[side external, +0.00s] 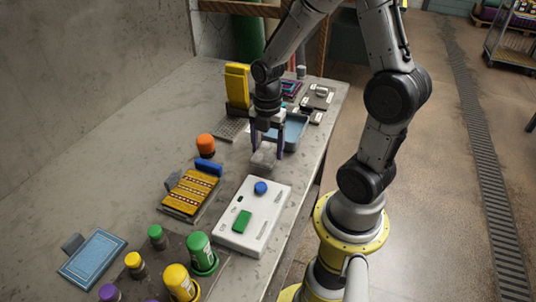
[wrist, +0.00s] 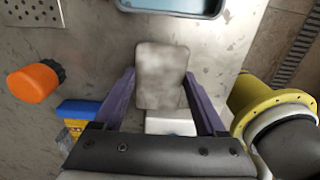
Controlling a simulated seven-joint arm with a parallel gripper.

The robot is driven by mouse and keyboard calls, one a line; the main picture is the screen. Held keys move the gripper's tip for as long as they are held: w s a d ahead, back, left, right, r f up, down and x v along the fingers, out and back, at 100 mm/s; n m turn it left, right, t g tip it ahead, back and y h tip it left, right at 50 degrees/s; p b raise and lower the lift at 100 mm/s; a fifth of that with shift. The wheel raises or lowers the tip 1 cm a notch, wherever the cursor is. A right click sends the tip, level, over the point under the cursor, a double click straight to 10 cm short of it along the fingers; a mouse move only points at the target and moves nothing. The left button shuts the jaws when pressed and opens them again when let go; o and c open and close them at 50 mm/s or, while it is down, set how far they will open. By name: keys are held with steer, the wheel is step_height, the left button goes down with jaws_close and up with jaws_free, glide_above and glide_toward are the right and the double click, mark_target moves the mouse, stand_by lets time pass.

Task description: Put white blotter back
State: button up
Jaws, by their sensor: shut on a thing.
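The white blotter (side external: 264,156) is a pale, grey-white rounded rectangle. In the wrist view the blotter (wrist: 161,80) lies between the two purple fingers. My gripper (side external: 267,149) points down over the table and is shut on it; the wrist view shows the gripper (wrist: 160,74) with a finger at each side edge. I cannot tell how far the blotter is above the tabletop. A blue tray (side external: 301,121) is just behind the gripper in the side view, and its near rim (wrist: 170,11) shows at the top of the wrist view.
A white panel (side external: 272,218) with a blue knob and green block stands nearer the camera. An orange-capped piece (side external: 205,145), a blue block (side external: 208,167) and a yellow patterned block (side external: 191,190) are to the left. A perforated metal plate (side external: 231,130) lies behind, beside a yellow upright (side external: 236,85).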

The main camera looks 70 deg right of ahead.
steer(key=shift+s+f, duration=0.1)
steer(key=shift+f, duration=1.2)
steer(key=shift+f, duration=0.15)
steer(key=o, duration=1.2)
